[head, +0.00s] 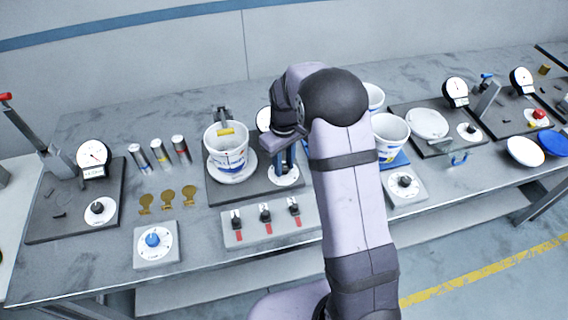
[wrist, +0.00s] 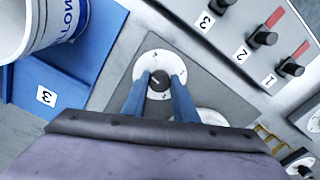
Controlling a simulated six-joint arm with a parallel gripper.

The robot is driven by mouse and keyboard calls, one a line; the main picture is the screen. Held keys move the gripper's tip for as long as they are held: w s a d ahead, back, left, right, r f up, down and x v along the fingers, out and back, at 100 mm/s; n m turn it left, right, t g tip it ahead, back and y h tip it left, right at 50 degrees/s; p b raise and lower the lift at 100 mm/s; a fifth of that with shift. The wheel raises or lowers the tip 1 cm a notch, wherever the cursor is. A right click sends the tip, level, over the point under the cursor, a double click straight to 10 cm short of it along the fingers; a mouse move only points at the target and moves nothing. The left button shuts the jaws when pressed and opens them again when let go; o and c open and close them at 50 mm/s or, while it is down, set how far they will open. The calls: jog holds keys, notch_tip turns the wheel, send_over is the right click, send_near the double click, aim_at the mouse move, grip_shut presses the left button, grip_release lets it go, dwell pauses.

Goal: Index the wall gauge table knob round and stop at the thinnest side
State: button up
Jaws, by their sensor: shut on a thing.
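In the wrist view, the black knob (wrist: 158,81) sits at the centre of a white marked dial (wrist: 145,68) on a dark base plate. My gripper (wrist: 160,82) has its blue fingers on both sides of the knob and is shut on it. In the head view, my gripper (head: 285,160) stands over the same dial (head: 283,177), hiding its knob. To its left, a white tub (head: 226,150) stands upright on a round white table (head: 232,177). A gauge face (head: 264,118) behind is partly hidden by my arm.
A panel with three black levers (head: 265,217) lies in front of the plate. Left are a blue knob box (head: 153,241), brass tags (head: 167,198) and small cylinders (head: 160,155). Right are a tub (head: 390,135) on a blue mat and another knob box (head: 405,185).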

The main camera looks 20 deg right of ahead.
aim_at(284, 168)
jog(key=m, duration=0.3)
jog(key=shift+m, duration=0.3)
jog(key=shift+r+m, duration=0.1)
jog(key=shift+m, duration=1.7)
jog(key=o, duration=1.1)
jog(key=shift+c, duration=0.2)
jog(key=shift+r+b, duration=1.3)
jog(key=shift+r, duration=2.35)
jog(key=shift+s, duration=0.1)
